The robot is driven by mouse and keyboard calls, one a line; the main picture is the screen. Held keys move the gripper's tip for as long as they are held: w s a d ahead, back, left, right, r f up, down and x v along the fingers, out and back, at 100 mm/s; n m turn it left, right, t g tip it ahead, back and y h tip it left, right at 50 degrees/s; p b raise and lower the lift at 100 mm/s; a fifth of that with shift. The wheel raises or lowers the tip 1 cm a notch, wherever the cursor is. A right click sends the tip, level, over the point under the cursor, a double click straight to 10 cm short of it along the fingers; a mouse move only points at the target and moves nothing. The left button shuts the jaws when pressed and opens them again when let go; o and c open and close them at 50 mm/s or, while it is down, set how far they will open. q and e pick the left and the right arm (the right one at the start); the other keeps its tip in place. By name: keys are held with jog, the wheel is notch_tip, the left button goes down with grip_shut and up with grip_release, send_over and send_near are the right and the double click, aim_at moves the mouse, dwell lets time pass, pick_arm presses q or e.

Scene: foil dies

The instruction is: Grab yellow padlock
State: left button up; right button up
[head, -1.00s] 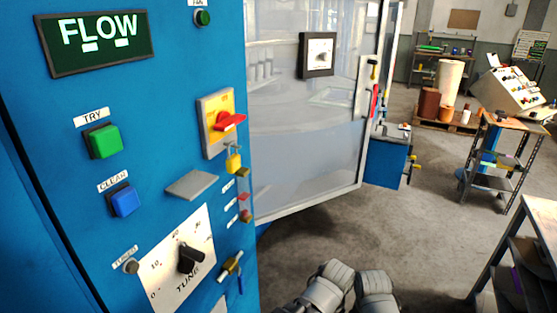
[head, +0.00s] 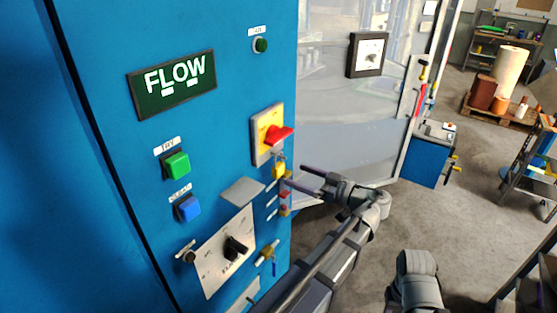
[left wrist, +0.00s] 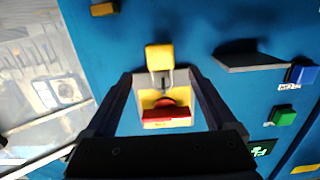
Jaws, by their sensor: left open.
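The yellow padlock (head: 279,170) hangs by its shackle below the red rotary switch (head: 277,136) on the blue cabinet's right part. My left gripper (head: 295,178) is open beside the padlock, on its right in the head view. In the left wrist view, the padlock (left wrist: 159,58) shows just beyond the fingertips, roughly midway between the two open fingers (left wrist: 161,77). The red switch handle (left wrist: 166,114) shows between the fingers. I cannot tell whether a finger touches the padlock.
A grey ledge (head: 242,191) juts from the blue cabinet left of the padlock. Small red and yellow tags (head: 285,203) hang just below it. A glass door panel (head: 350,120) stands behind my left arm. Open floor (head: 400,215) lies to the right.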

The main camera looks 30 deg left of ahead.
aim_at(281, 168)
pick_arm(q)
jog(key=shift+w+a, duration=0.15)
jog(key=shift+a, duration=1.85)
jog(key=shift+w+a, duration=0.1)
jog(key=shift+a, duration=1.9)
jog(key=shift+r, duration=0.1)
jog(key=shift+c, duration=0.2)
grip_shut()
